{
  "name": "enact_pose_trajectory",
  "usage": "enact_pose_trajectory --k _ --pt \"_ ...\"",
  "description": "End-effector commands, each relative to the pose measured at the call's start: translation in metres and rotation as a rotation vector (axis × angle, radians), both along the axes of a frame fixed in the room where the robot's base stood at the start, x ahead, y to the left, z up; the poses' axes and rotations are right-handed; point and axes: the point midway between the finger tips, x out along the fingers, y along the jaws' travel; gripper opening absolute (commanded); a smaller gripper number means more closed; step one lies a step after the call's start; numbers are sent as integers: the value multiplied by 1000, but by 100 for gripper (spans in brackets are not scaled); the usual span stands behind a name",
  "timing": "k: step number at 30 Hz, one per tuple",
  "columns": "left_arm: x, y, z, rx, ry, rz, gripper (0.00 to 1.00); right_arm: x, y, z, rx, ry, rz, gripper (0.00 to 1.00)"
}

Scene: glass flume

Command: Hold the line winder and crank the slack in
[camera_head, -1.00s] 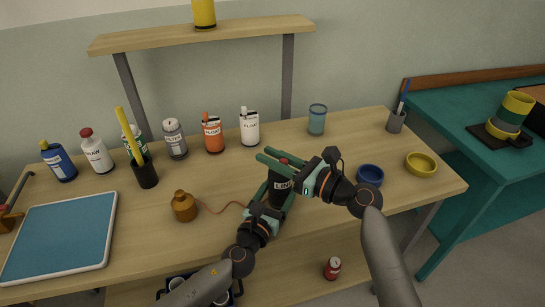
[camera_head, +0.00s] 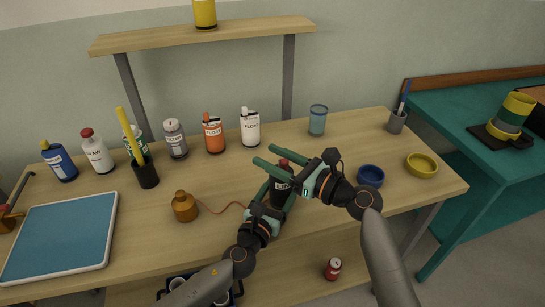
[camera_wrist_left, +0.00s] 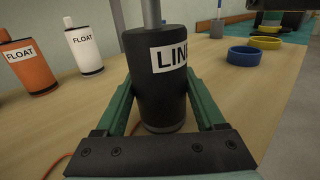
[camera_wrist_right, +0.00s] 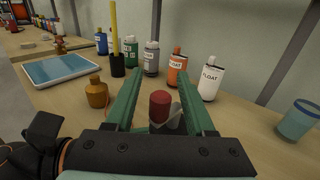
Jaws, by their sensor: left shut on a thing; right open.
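The line winder (camera_head: 281,196) is a black upright cylinder with a white label, standing near the front of the wooden table; it fills the middle of the left wrist view (camera_wrist_left: 157,95). My left gripper (camera_head: 280,188) is shut on its body from the front. A crank with a red knob (camera_wrist_right: 160,104) sits on its top. My right gripper (camera_head: 263,155) is open at the top of the winder, its fingers on either side of the knob and apart from it in the right wrist view. A thin reddish line (camera_head: 222,209) runs curved from the winder to a brass-brown bottle-shaped thing (camera_head: 185,208).
Bottles stand along the back, including orange (camera_head: 213,137) and white (camera_head: 250,130) float bottles. A pen cup (camera_head: 147,175) and blue tray (camera_head: 58,236) are left. A blue bowl (camera_head: 370,176) is close to my right wrist; a yellow bowl (camera_head: 421,166) is farther right.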

Motion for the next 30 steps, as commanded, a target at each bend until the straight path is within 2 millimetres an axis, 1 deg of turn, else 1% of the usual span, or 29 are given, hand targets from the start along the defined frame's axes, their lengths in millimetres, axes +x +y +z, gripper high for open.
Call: enact_pose_trajectory --k 2,5,8,15,21,25,30 --pt "0 0 0 0 -1 1 7 -1 -2 0 0 -1 0 55" --pt "0 0 0 0 0 1 7 -5 -9 0 0 -1 -2 55" --pt "0 0 0 0 0 1 7 -15 -23 0 -3 -2 -3 55" --pt "0 0 0 0 0 1 7 -45 -66 -1 -3 2 -3 55" --pt "0 0 0 0 0 1 7 -62 -91 0 -2 1 -2 55" --pt "0 0 0 0 0 1 7 -67 -98 0 -1 1 0 55" --pt "0 0 0 0 0 1 7 -69 -99 1 -1 1 0 55"
